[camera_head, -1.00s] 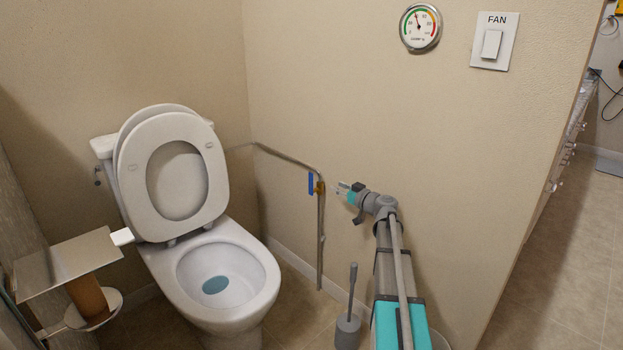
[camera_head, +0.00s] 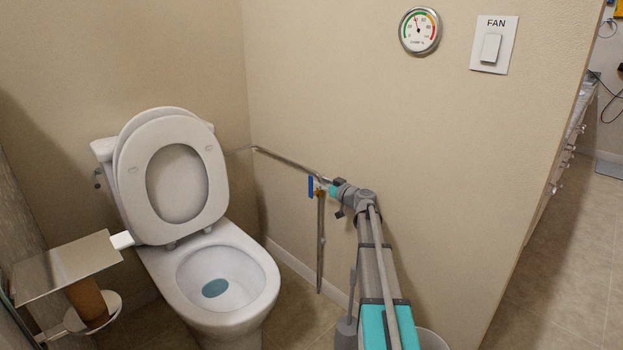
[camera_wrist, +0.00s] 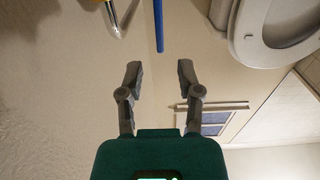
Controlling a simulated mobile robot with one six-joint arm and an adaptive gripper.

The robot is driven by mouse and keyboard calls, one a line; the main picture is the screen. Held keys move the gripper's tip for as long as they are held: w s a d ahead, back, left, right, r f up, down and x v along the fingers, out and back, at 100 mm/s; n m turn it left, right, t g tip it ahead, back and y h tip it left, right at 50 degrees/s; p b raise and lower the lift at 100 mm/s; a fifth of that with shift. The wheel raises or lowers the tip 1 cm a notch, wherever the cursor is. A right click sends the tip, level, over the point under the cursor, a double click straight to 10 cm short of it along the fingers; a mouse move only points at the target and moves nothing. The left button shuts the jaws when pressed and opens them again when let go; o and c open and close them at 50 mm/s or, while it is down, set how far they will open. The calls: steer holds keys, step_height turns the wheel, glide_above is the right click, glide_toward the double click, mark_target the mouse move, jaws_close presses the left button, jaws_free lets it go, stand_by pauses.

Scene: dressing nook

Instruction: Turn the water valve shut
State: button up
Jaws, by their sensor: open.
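The water valve has a blue lever handle (camera_head: 311,186) that hangs upright, parallel to the vertical pipe on the right wall. In the wrist view the blue handle (camera_wrist: 158,28) lies just beyond my fingertips, in line with the gap between them and not between the fingers. My gripper (camera_wrist: 160,70) is open and empty. In the head view my gripper (camera_head: 324,187) is close to the handle's right side and covers part of the pipe bend. The brass valve body is mostly hidden there.
A metal pipe (camera_head: 283,160) runs along the wall, then down. The toilet (camera_head: 235,250) with raised lid stands left. A toilet brush (camera_head: 347,328) is partly hidden by my arm. A gauge (camera_head: 420,31) and fan switch (camera_head: 491,47) are higher on the wall. A paper holder (camera_head: 68,266) is far left.

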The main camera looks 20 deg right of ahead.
mark_target(310, 176)
steer(key=shift+x, duration=3.05)
